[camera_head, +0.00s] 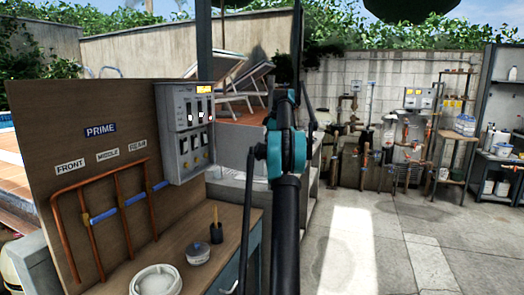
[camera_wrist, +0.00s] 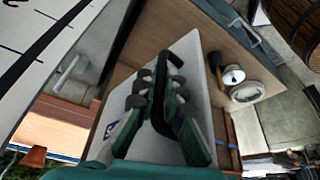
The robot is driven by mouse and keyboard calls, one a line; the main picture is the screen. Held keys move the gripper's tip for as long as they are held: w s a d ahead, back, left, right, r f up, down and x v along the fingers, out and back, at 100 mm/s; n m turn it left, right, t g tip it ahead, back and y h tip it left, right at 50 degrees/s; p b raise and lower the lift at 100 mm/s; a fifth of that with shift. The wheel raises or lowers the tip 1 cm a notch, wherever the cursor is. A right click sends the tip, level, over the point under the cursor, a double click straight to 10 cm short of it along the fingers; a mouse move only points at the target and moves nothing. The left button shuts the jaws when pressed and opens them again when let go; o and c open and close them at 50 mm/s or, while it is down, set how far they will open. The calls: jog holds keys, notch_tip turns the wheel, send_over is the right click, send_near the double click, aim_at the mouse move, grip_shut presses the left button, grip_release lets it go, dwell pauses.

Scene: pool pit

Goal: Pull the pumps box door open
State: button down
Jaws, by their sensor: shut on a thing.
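A grey control box (camera_head: 184,130) with switches, lit buttons and a yellow display is mounted on the wooden board at the left in the head view. I cannot tell whether its door is open. In the wrist view, my gripper (camera_wrist: 158,88) has green fingers with dark pads, shut around a black bent handle (camera_wrist: 184,44). A pale grey panel (camera_wrist: 203,72) lies behind the fingers; whether the handle is fixed to it is unclear. In the head view, my dark arm with a teal joint stands in the middle, and the fingers are not visible.
The wooden board (camera_head: 33,110) carries copper pipes (camera_head: 120,195) and PRIME, FRONT, MIDDLE and REAR labels. A bench (camera_head: 205,278) below holds a white lid (camera_head: 156,281), a small jar (camera_head: 198,253) and a dark cup (camera_head: 216,233). Open paved floor (camera_head: 400,230) lies to the right.

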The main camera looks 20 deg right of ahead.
jog(key=c, duration=1.9)
grip_release()
jog(key=shift+s+d, duration=0.15)
jog(key=shift+d, duration=0.1)
jog(key=shift+a, duration=0.1)
jog(key=shift+d+r, duration=0.2)
jog(key=shift+r, duration=0.25)
jog(key=s+d, duration=0.2)
jog(key=d, duration=0.1)
jog(key=s+d+r, duration=0.1)
jog(key=d, duration=0.3)
jog(key=s+d, duration=0.2)
jog(key=d, duration=0.2)
jog(key=shift+s+d+r, duration=0.25)
jog(key=shift+s+r, duration=0.1)
jog(key=shift+r, duration=0.05)
